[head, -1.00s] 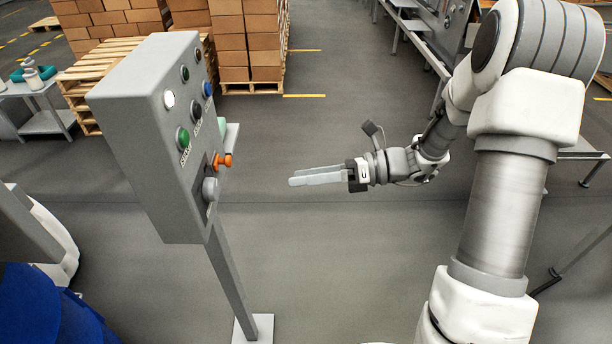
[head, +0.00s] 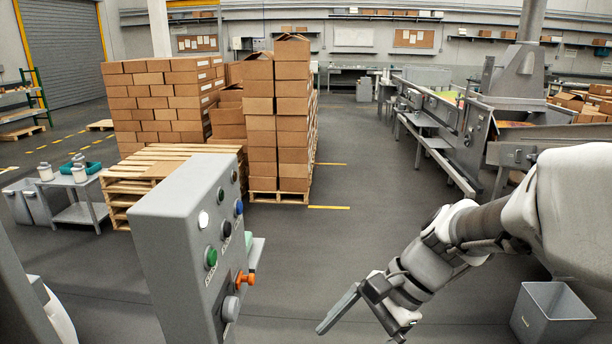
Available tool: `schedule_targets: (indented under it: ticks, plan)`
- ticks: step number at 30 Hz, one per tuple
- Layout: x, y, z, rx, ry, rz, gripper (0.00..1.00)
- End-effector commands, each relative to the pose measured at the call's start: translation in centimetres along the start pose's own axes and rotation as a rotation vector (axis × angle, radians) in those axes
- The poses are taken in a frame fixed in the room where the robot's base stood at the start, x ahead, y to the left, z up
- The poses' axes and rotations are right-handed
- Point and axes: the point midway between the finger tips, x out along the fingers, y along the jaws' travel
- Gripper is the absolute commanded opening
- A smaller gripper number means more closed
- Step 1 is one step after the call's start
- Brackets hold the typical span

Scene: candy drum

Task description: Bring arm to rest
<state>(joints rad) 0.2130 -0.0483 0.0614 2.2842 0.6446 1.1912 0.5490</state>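My arm reaches in from the right side of the head view, bent downward toward the lower middle. My gripper (head: 338,309) points down and to the left over the floor, apart from anything else. Its long grey fingers are seen from the side and overlap, so I cannot tell whether they are open or shut. Nothing shows between or below them. The grey control panel (head: 180,250) stands to the left of my gripper, with a gap between. It carries several coloured buttons, an orange switch (head: 245,278) and a grey knob (head: 230,308).
Stacks of cardboard boxes (head: 277,120) on pallets stand behind the panel. A small side table (head: 75,187) is at the left. Conveyor machinery (head: 470,130) lines the right. A grey bin (head: 550,318) sits at lower right, near my arm. The middle aisle is clear floor.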

Motion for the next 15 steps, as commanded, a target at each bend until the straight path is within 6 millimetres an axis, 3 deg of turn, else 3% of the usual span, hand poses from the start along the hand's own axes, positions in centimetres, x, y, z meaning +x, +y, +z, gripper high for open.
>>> schedule_targets:
  ticks: [6,15]
  plan:
    - [-2.7,3.1,0.6,-0.388,0.276,0.059,0.92]
    - [-7.1,6.1,0.6,-0.878,0.637,0.174,0.92]
